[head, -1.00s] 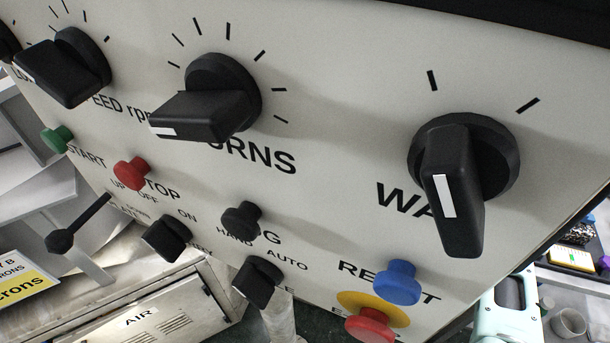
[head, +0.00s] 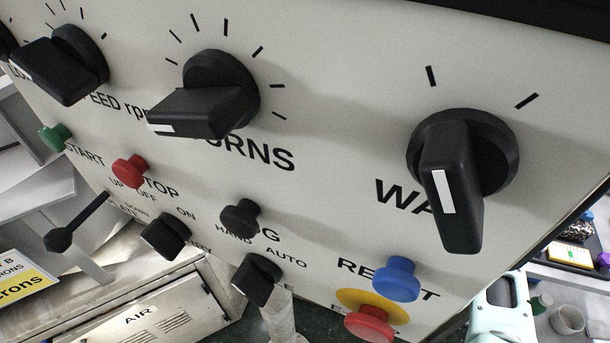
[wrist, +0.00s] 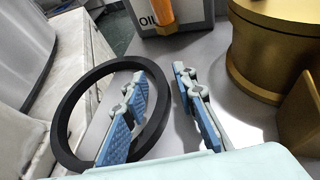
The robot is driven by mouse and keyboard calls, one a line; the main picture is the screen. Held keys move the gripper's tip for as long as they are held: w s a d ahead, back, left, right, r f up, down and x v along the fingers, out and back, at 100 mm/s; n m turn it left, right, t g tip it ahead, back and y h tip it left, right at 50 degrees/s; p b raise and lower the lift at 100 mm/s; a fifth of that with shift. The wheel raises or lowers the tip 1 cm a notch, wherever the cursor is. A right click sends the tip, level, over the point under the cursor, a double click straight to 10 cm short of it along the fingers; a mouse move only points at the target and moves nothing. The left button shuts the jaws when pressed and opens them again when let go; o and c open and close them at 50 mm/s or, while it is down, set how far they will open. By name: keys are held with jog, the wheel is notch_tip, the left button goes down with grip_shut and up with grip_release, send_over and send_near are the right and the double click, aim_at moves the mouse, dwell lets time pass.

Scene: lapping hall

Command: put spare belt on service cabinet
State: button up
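A black ring (wrist: 61,128), which looks like the spare belt, shows in the wrist view on a grey surface. My gripper (wrist: 160,74) is open, with blue ribbed pads. Its left finger overlaps the ring's opening in the picture, and the ring's right side shows between the two fingers. I cannot tell whether a finger touches it. In the head view a worn pale cabinet marked AIR (head: 150,322) stands low at the left. I cannot tell if it is the service cabinet. The ring is not visible in the head view.
A large control panel (head: 330,100) with knobs and buttons fills most of the head view. In the wrist view a brass-coloured cylinder (wrist: 270,50) stands at the right, and a grey box marked OIL (wrist: 195,18) at the top. A grey cup (head: 567,320) stands at the head view's lower right.

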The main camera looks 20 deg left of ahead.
jog(key=v, duration=1.2)
dwell(0.3)
